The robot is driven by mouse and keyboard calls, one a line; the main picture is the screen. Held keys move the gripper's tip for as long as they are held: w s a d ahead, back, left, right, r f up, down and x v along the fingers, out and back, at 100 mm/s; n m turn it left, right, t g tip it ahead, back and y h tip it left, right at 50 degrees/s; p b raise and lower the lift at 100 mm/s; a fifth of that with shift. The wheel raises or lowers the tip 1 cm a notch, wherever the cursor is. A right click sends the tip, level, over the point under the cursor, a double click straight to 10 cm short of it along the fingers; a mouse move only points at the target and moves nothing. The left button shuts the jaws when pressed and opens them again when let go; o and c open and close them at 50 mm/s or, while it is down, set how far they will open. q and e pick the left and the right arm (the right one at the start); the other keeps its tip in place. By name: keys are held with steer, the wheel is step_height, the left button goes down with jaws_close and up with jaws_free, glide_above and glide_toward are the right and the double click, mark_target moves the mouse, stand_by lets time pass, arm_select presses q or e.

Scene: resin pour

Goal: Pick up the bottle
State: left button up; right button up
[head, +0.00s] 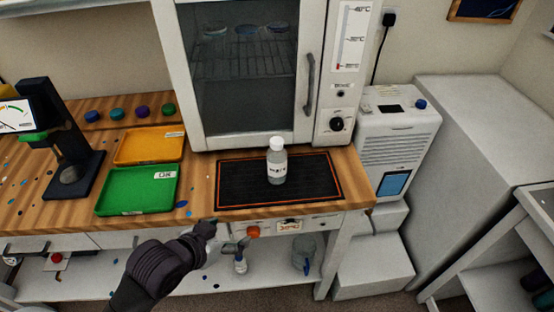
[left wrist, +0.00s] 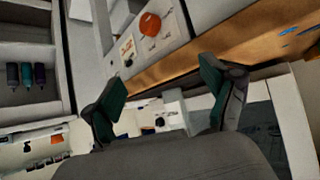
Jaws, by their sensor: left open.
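The bottle (head: 277,165) is clear with a white cap and a printed label. It stands upright on the black mat (head: 235,189) on the wooden bench. My left gripper (head: 232,240) is in front of the bench's front edge, below and left of the bottle and apart from it. In the left wrist view, its two fingers (left wrist: 160,88) are spread with nothing held between them. The bottle cannot be made out in the left wrist view. My right gripper is in neither view.
An oven-like cabinet (head: 245,138) stands close behind the mat. A green tray (head: 110,202) and an orange tray (head: 148,146) lie to the left. An orange knob (head: 253,231) is on the bench front, and also shows in the left wrist view (left wrist: 150,24).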

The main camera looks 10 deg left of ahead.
mark_target(270, 167)
arm_select(q)
steer(key=w+r+t+h, duration=0.1)
steer(key=w+r, duration=0.1)
steer(key=w+r+m+t+h, duration=0.1)
steer(key=w+r, duration=0.2)
steer(key=w+d+r+t+h, duration=0.1)
steer(key=w+r, duration=0.2)
steer(key=shift+m+h, duration=0.3)
steer(key=x, duration=0.3)
steer(key=p+x, duration=0.1)
steer(key=x, duration=0.3)
steer(key=shift+w+d+r, duration=0.1)
steer(key=shift+w+r, duration=0.1)
steer(key=x, duration=0.2)
steer(key=p+x, duration=0.1)
steer(key=x, duration=0.2)
steer(key=shift+d, duration=0.45)
steer(key=shift+w+d+f, duration=0.2)
steer(key=shift+w+d, duration=0.05)
steer(key=shift+w, duration=0.1)
steer(key=shift+a, duration=0.1)
steer(key=c, duration=1.4)
steer(key=shift+r, duration=0.1)
